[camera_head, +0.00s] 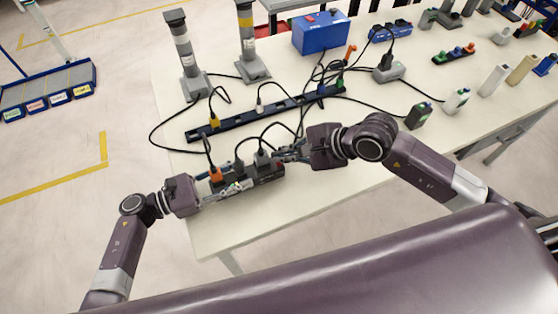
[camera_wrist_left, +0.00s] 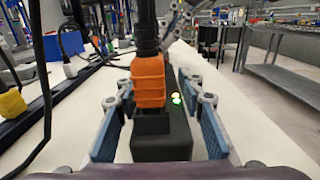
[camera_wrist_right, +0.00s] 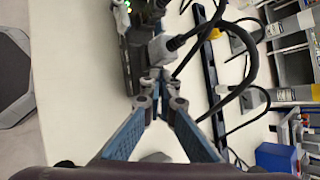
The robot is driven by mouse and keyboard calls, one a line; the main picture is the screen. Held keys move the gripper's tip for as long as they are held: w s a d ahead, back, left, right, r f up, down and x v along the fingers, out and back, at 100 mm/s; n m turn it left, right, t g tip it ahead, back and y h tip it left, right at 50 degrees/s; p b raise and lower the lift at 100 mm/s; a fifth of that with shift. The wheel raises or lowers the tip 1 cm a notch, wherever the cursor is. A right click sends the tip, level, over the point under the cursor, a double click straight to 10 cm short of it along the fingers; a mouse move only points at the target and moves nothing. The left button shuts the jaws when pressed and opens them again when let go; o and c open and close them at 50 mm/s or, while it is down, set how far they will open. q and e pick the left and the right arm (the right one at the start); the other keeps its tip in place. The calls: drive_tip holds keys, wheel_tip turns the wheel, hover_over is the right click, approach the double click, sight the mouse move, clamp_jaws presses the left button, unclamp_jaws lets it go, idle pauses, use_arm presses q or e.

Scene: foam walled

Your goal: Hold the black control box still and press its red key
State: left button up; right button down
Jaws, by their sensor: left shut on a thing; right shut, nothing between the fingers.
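The black control box (camera_head: 269,176) lies near the table's front edge, with an orange plug (camera_head: 215,175) and grey plugs standing in its top. My left gripper (camera_head: 226,188) is shut on the box's left end. In the left wrist view its blue-padded fingers flank the box (camera_wrist_left: 160,147) and the orange plug (camera_wrist_left: 148,80); small lit spots show on the top. My right gripper (camera_head: 285,154) is shut and empty by the box's right end. In the right wrist view its tips (camera_wrist_right: 158,84) are close to a grey plug (camera_wrist_right: 160,48); contact is unclear. I cannot make out the red key.
A long black power strip (camera_head: 265,116) with cables lies behind the box. Loose black cables arch close to my right gripper. The white table (camera_head: 330,185) is clear at the front right.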

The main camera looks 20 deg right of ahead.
wheel_tip(320, 180, up, 5)
idle(0.5)
idle(0.5)
use_arm(q)
drive_tip(key=o, duration=1.4)
drive_tip(key=shift+a, duration=0.1)
